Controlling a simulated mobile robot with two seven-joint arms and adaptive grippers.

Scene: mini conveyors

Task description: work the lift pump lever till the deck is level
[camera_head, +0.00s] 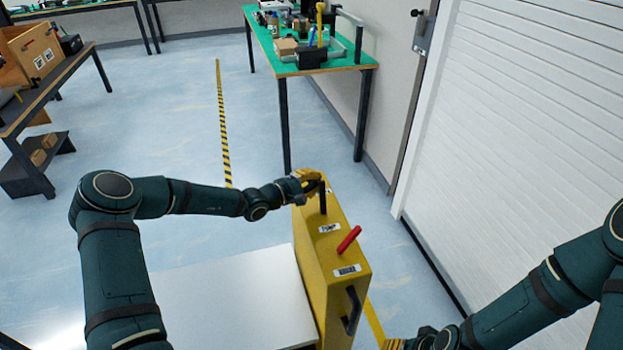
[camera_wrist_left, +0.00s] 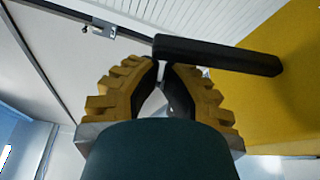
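The yellow lift housing (camera_head: 345,262) stands beside the white deck (camera_head: 215,300). A black lever (camera_head: 323,198) stands up from its top, and a red lever (camera_head: 349,239) leans nearer to me. My left gripper (camera_head: 312,182) is at the black lever's upper end. In the left wrist view, the fingertips (camera_wrist_left: 161,68) are drawn together, with a small gap between the fingers. The black lever (camera_wrist_left: 220,55) crosses just beyond the tips; I cannot tell whether they touch it. My right gripper (camera_head: 394,344) is partly cut off at the bottom edge, apart from the housing.
A black handle (camera_head: 352,311) is on the housing's near face. A green-topped bench (camera_head: 340,62) with tools stands behind the lift. A white shutter wall (camera_head: 530,110) is at right. A dark table (camera_head: 45,95) is at far left. Blue floor between is open.

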